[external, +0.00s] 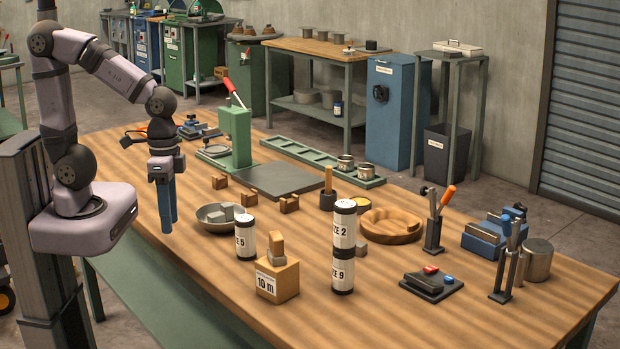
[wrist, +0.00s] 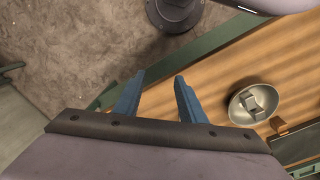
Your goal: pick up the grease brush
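What looks like the grease brush (external: 328,178) is an upright wooden handle standing in a small dark pot (external: 328,199) near the middle of the table; its lower end is hidden in the pot. My gripper (external: 168,228) hangs at the table's left edge, fingers pointing down, well to the left of the brush. In the wrist view the two blue fingers (wrist: 160,78) are apart with nothing between them. The brush does not show in the wrist view.
A metal bowl (external: 213,218) with grey blocks lies right of my gripper. Two stacked cylinders (external: 343,247) and a white one (external: 245,238) stand before the pot. A yellow-topped tin (external: 359,204) and wooden tray (external: 391,229) sit right of it. The left front table is clear.

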